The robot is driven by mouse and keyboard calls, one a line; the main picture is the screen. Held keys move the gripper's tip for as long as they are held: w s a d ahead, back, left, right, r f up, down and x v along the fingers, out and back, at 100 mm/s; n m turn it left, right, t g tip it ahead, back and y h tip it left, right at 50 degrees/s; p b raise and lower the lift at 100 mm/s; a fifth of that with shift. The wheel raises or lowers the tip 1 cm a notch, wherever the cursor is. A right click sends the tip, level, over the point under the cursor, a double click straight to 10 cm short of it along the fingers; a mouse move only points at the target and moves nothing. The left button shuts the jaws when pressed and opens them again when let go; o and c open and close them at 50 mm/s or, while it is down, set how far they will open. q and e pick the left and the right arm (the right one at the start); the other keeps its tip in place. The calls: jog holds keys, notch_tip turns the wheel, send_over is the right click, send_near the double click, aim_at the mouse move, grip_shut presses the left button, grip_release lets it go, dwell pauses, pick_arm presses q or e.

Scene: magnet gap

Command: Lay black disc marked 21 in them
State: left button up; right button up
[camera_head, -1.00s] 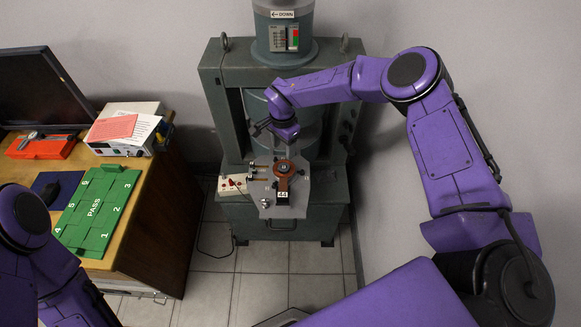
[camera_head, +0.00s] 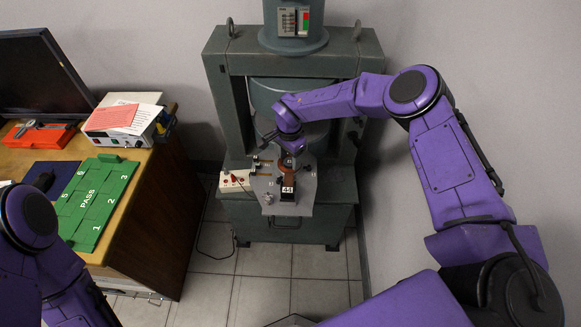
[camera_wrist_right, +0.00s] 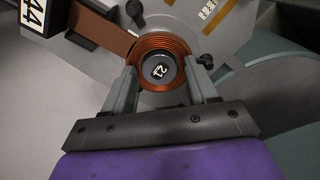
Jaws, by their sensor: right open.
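The black disc marked 21 (camera_wrist_right: 159,70) sits in the middle of a copper-coloured ring (camera_wrist_right: 181,47) in the right wrist view. The ring is on the grey plate (camera_head: 306,201) at the front of the tall grey machine. My right gripper (camera_wrist_right: 163,83) is open, with one finger on each side of the disc and ring. I cannot tell whether the fingers touch anything. In the head view my right gripper (camera_head: 293,156) is low over the plate and hides the disc. My left arm shows at the left edge, but its gripper is out of view.
A brown strip (camera_wrist_right: 102,36) runs from the ring to a block labelled 44 (camera_wrist_right: 36,17). The machine's frame (camera_head: 234,115) rises behind the plate. A desk (camera_head: 150,215) at the left bears a green numbered PASS board (camera_head: 97,198).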

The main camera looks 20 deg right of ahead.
aim_at(290, 161)
jog(key=c, duration=0.8)
jog(key=shift+r+p, duration=1.75)
jog(key=shift+r, duration=0.85)
jog(key=shift+c, duration=0.2)
